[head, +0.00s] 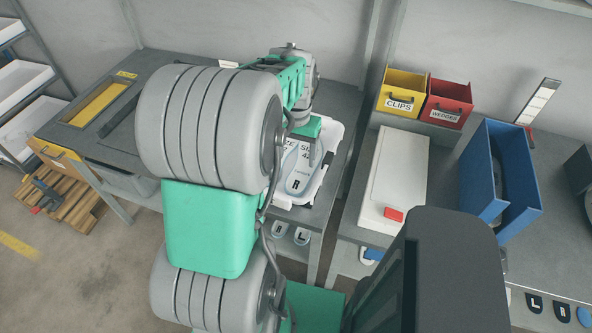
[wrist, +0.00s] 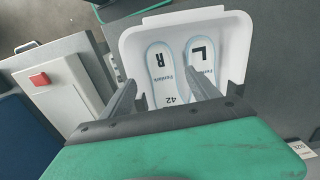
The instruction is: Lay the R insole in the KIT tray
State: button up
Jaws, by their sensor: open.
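The R insole (wrist: 160,72), pale with a blue rim and a black R, lies flat in a white tray (wrist: 237,22), beside the L insole (wrist: 203,58). In the head view the R insole (head: 296,182) shows in the tray (head: 331,133); the L insole is mostly hidden behind my arm and gripper there. My gripper (wrist: 163,88) is open and empty over the near end of the insoles. In the head view my gripper (head: 313,150) stands above the tray, pointing down. The fingers look apart from the insole; the exact height I cannot tell.
A white box (head: 395,178) with a red button stands right of the tray across a gap between benches. A yellow CLIPS bin (head: 402,92), a red WEDGES bin (head: 447,104) and a blue holder (head: 508,172) are further right.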

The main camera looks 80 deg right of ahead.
jog(key=w+a+r+n+t+h, duration=0.1)
jog(key=w+a+r+n, duration=0.3)
jog(key=w+a, duration=0.6)
jog(key=w+a+r+n, duration=0.3)
jog(key=w+a+n, duration=0.3)
jog(key=w, duration=0.7)
jog(key=w+a+n+t, duration=0.1)
jog(key=a+n, duration=0.3)
jog(key=a, duration=0.8)
jog(key=w+a+n+t+y, duration=0.1)
jog(key=w+a+n, duration=0.2)
jog(key=a, duration=1)
jog(key=shift+f+n+t, duration=0.3)
jog(key=shift+f+n, duration=0.1)
jog(key=shift+n, duration=0.7)
jog(key=shift+a, duration=0.1)
